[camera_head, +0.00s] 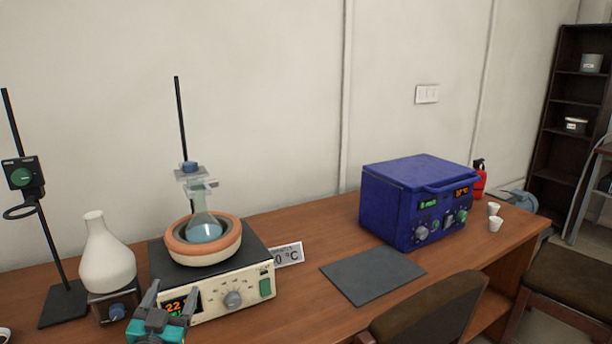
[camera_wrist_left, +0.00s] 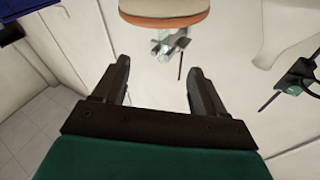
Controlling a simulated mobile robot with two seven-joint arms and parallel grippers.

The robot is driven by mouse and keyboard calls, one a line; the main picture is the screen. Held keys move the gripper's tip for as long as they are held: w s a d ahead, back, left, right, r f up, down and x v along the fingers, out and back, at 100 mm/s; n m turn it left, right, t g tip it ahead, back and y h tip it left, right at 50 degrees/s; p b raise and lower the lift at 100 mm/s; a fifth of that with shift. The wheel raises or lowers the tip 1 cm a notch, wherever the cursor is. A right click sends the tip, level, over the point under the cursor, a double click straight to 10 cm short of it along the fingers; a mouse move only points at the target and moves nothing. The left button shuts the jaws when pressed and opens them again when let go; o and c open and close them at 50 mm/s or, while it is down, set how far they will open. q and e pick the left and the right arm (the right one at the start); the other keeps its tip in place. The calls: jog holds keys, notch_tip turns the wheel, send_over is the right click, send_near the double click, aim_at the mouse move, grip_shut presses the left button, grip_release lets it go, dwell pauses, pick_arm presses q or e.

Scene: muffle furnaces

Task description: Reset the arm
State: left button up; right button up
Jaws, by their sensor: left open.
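My left gripper (camera_head: 168,300) comes up from the bottom edge in the head view, in front of the left part of the heating unit (camera_head: 232,298) with its lit display. Its fingers are apart with nothing between them. In the left wrist view the two dark fingers (camera_wrist_left: 156,88) also stand apart and empty, and the orange-rimmed bowl (camera_wrist_left: 165,14) shows beyond them at the top. My right gripper shows in neither view.
A flask of blue liquid (camera_head: 204,229) sits in the bowl on the heating unit. A white flask (camera_head: 106,258) and a stand (camera_head: 62,303) are at left. A blue furnace (camera_head: 395,205), a dark mat (camera_head: 373,274) and two white cups (camera_head: 495,224) are at right.

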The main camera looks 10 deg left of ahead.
pick_arm(q)
jog(key=s+d+f+m+g+h, duration=0.3)
jog(key=s+d+f+g+h, duration=0.3)
jog(key=s+d+f, duration=1.1)
jog(key=s+d+g, duration=0.2)
jog(key=s+d, duration=0.1)
jog(key=shift+s+d+f+g+h, duration=0.15)
jog(key=shift+d+f+g+h, duration=0.15)
jog(key=shift+d+h, duration=0.1)
